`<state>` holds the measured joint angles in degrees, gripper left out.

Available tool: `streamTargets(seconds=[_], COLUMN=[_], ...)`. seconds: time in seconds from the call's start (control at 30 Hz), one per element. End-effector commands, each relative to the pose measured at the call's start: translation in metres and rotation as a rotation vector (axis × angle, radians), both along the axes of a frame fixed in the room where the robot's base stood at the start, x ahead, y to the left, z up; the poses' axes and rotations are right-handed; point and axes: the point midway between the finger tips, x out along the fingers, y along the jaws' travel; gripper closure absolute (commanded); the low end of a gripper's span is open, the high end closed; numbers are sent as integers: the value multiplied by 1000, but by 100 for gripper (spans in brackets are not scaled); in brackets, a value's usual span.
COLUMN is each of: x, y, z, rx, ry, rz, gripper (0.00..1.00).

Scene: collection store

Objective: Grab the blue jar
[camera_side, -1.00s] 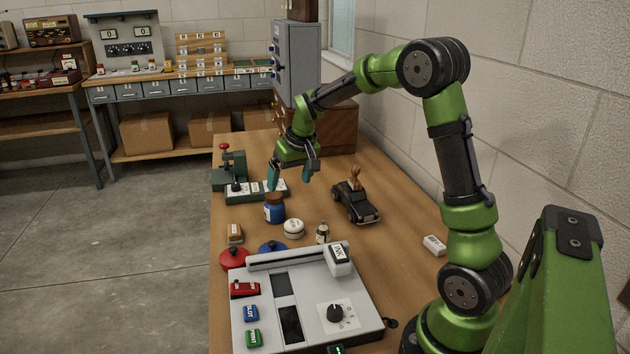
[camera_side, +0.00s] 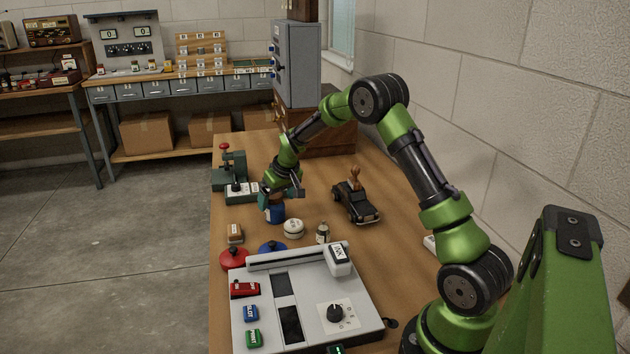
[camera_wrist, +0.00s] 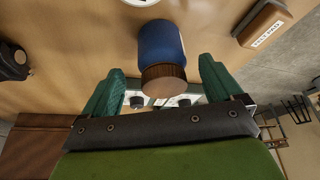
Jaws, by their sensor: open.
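The blue jar (camera_side: 275,214) stands upright on the wooden table. In the wrist view the jar (camera_wrist: 161,42) shows its blue body and brown lid, with the lid end toward my gripper. My gripper (camera_side: 279,202) is at the jar in the side view and partly covers its top. In the wrist view my gripper (camera_wrist: 160,80) is open, with one teal finger on each side of the lid. A gap shows between each finger and the jar, and nothing is held.
A white round tin (camera_side: 293,229) and a small bottle (camera_side: 322,233) stand to the right of the jar. A black toy car (camera_side: 355,203) is further right. A green press (camera_side: 232,172) stands behind, and a brown block (camera_side: 235,233) lies front left.

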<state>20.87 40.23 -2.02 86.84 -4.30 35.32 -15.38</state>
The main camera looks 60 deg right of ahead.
Motion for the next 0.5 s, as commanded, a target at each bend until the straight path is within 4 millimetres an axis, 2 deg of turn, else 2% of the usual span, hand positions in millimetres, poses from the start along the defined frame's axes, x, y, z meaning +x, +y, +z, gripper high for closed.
streamTargets(seconds=[0.3, 0.5], x=[14, 16], y=[-2, -3], z=[-42, -46], rx=[1, 1], ry=[3, 1], rz=[0, -1], gripper=[7, 7])
